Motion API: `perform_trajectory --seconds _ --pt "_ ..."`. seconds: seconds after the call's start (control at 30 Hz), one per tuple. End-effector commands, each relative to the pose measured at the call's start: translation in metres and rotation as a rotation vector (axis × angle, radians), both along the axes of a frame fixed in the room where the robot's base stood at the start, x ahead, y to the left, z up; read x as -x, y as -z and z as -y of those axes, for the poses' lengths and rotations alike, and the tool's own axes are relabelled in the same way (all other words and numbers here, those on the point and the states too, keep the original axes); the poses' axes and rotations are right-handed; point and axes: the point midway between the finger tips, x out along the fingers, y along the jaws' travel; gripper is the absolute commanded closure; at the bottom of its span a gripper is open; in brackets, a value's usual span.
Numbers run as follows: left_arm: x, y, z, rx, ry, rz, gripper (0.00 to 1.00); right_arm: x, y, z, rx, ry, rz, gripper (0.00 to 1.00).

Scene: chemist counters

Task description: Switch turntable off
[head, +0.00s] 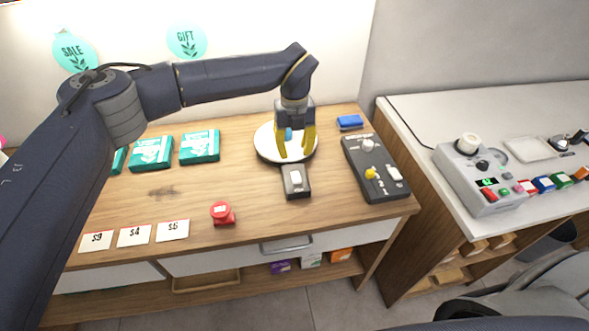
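The turntable (265,144) is a round white disc on the wooden counter. A dark control box (289,191) with a pale switch (295,177) stands at its front edge. My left gripper (294,156) points down in front of the disc, its yellow fingers spread apart and their tips just behind the switch box. A small blue thing (288,134) shows between the fingers; I cannot tell whether it stands on the disc. The height of the fingertips and the position of the switch are unclear. My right gripper is out of view.
A black panel (383,188) with knobs and a blue block (350,122) sit right of the turntable. A red stamp-like object (222,214), price cards (134,236) and teal boxes (151,153) are left. A grey device (478,172) stands on the white counter. The wood before the switch box is clear.

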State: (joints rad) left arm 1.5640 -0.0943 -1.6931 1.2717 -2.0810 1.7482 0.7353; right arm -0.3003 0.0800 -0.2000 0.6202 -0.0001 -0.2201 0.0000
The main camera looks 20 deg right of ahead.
Motion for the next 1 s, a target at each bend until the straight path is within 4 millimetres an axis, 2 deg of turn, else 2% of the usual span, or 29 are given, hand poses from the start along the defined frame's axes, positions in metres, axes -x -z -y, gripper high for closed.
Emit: perform_trajectory --seconds 0.03,0.2,0.5,0.7,1.0 --pt "0.001 0.011 0.000 0.000 -0.001 -0.004 0.67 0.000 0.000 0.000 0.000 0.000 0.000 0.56" --pt "0.001 0.040 0.000 0.001 0.000 -0.003 0.67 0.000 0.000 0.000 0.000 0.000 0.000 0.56" --pt "0.000 0.075 0.000 0.001 0.000 -0.001 0.67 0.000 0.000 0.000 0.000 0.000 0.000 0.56" --pt "0.000 0.085 0.000 0.000 0.000 -0.001 0.67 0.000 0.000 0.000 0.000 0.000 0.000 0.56" --pt "0.000 0.087 0.000 0.000 0.000 0.000 0.67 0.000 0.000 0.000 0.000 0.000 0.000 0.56"
